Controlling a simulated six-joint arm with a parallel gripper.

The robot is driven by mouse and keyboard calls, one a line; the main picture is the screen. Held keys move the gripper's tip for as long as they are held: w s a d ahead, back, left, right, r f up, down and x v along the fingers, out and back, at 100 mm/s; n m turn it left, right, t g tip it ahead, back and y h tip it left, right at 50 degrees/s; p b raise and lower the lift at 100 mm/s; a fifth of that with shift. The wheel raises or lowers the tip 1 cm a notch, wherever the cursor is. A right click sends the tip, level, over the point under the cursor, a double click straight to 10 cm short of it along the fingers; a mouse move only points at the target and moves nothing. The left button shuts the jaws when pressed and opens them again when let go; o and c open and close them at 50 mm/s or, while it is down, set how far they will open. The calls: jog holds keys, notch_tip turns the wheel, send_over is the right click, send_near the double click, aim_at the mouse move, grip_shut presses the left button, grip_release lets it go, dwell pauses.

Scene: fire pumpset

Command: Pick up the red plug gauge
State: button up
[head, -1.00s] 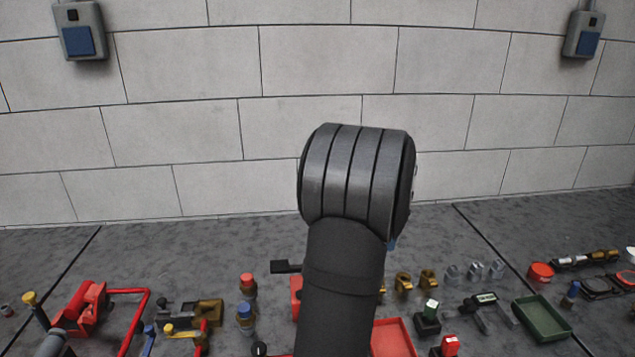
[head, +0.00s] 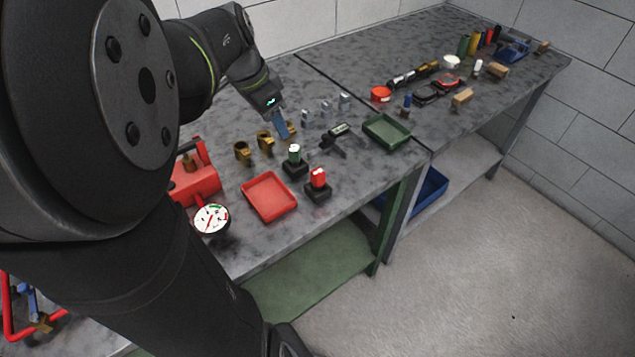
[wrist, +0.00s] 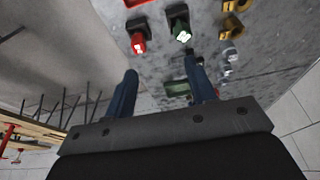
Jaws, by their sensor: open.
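The red plug gauge (head: 318,177) stands upright in a small black block near the front edge of the grey bench. In the wrist view the red plug gauge (wrist: 138,42) shows at the top, left of the green one. My gripper (head: 280,124) is open and empty, above and behind the gauges and apart from them. In the wrist view its two blue fingers (wrist: 162,67) are spread with nothing between them. The green plug gauge (head: 294,153) stands in its own black block behind and left of the red one.
A red tray (head: 269,196) lies left of the red gauge, and a dark caliper (head: 337,137) lies behind it. A green tray (head: 387,131) is to the right. Brass fittings (head: 265,141) and metal nuts (head: 325,108) stand behind. The bench's front edge is close.

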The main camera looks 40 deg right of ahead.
jog(key=s+h, duration=0.1)
jog(key=s, duration=0.5)
send_near(317, 172)
jog(key=f, duration=0.5)
jog(key=shift+s+d+f, duration=0.15)
jog(key=shift+s+d, duration=0.25)
jog(key=shift+w+d+f, duration=0.2)
jog(key=shift+d+f, duration=0.6)
jog(key=shift+f, duration=0.3)
jog(key=shift+w+d+f, duration=0.2)
jog(key=shift+d+f, duration=0.55)
jog(key=shift+f, duration=0.4)
grip_shut()
